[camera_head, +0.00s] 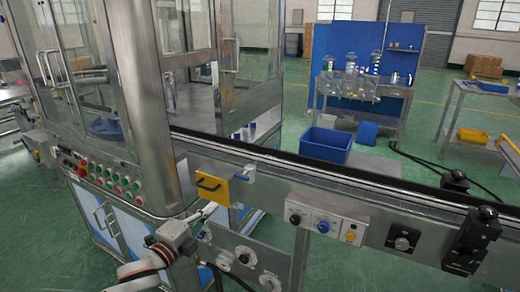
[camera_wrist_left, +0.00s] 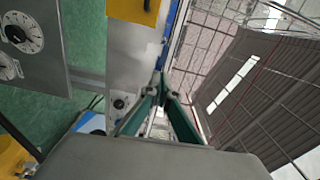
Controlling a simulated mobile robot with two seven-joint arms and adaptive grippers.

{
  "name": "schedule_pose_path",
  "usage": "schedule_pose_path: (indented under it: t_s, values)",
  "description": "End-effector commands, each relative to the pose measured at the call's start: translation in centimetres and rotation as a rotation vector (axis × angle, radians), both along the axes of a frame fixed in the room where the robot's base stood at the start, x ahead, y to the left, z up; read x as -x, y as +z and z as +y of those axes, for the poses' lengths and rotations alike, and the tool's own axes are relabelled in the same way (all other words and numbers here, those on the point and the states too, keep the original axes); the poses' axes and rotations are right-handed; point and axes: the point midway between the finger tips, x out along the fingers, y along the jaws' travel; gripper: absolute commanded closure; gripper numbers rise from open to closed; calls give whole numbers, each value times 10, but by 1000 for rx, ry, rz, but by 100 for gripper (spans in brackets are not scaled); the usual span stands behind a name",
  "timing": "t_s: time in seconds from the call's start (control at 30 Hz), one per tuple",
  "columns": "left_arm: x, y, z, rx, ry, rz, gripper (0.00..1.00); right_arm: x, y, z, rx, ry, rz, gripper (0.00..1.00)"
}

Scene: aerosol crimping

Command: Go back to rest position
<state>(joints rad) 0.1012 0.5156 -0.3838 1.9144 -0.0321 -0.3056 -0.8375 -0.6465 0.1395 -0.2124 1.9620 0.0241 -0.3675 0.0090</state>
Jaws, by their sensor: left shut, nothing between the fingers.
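My left gripper (camera_head: 208,210) shows small in the head view, at the end of my arm coming in from the lower left. It is just below a yellow plate with a dark handle (camera_head: 211,190) on the front of the conveyor (camera_head: 350,187). In the left wrist view, my left gripper (camera_wrist_left: 160,88) has its two green-sided fingers meeting at the tips, with nothing between them. The yellow plate also shows at the top of that view (camera_wrist_left: 133,10). My right gripper is in neither view.
A glass-walled machine cabinet (camera_head: 157,120) with green and red buttons stands at the left. Control knobs (camera_head: 321,225) sit on the conveyor's front. A blue bin (camera_head: 326,145) and a workbench (camera_head: 362,105) are behind the conveyor. Open green floor lies farther back.

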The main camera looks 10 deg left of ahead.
Motion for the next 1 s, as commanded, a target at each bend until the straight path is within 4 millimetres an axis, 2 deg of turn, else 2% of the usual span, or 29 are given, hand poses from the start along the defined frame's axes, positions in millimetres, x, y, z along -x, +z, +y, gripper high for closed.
schedule_pose_path:
  t_s: [0.17,0.3,0.4,0.5,0.6,0.7,0.8,1.0]
  values:
    - [43,-74,-10,230,38,197,100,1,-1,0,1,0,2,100]
    - [104,-149,-17,511,125,417,100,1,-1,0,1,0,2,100]
    - [153,-197,-20,706,214,564,100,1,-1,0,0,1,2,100]
    - [201,-235,-22,878,312,687,100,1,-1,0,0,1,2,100]
    - [241,-262,-23,1012,401,774,100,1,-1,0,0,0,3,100]
    - [269,-278,-22,1100,467,826,100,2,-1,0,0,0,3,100]
    - [283,-286,-22,1145,501,852,100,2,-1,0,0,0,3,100]
    - [286,-288,-22,1158,510,859,100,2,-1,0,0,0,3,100]
